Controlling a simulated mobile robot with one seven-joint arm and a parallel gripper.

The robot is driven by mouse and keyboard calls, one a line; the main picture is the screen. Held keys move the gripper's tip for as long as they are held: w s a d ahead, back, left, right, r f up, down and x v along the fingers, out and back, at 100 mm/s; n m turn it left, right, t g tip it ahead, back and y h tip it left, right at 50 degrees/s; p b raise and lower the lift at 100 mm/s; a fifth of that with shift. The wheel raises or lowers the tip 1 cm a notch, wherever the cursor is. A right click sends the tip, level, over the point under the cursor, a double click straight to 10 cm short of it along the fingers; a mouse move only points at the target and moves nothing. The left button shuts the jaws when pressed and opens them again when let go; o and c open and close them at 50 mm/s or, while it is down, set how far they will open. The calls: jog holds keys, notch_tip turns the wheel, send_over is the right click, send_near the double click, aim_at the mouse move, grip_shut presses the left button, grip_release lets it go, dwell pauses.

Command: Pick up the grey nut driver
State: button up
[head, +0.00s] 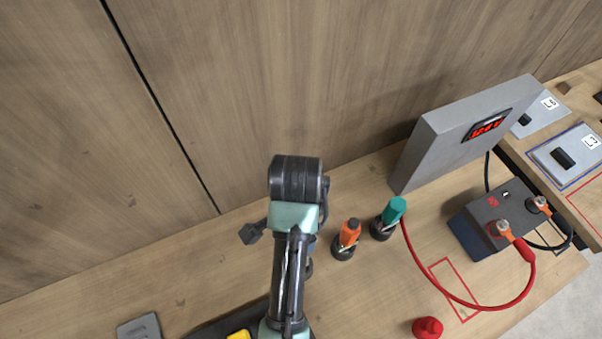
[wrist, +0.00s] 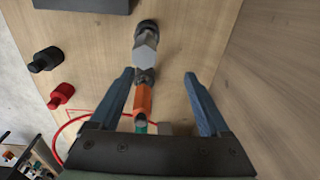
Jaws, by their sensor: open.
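The grey nut driver (wrist: 146,52) shows in the wrist view as a light grey, faceted handle with dark parts around it. It is at the upper middle, just beyond my fingertips and a little left of the line midway between them. My gripper (wrist: 159,75) is open, with its two blue fingers apart and nothing held between them. I cannot tell the height gap to the driver. In the head view my arm hides the grey driver and most of the gripper.
An orange driver (head: 350,232) and a green driver (head: 394,210) stand in dark round holders close by. A grey display box (head: 450,140), a dark battery-like box (head: 485,222) with a red cable (head: 480,306), and a red knob (head: 427,328) are to the right. A wooden wall rises behind.

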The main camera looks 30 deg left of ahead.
jog(key=shift+s+d+f+g+b, duration=0.15)
jog(key=shift+s+f+g+b, duration=0.3)
jog(key=shift+s+f, duration=0.45)
notch_tip(320, 180, down, 6)
jog(key=shift+d+r+b, duration=0.15)
jog(key=shift+b, duration=0.55)
jog(key=shift+d+f+p, duration=0.2)
jog(key=shift+f+p, duration=0.25)
jog(key=shift+f, duration=1.05)
jog(key=shift+d+f+p, duration=0.15)
jog(key=shift+f+p, duration=0.25)
jog(key=shift+f, duration=1.05)
grip_shut()
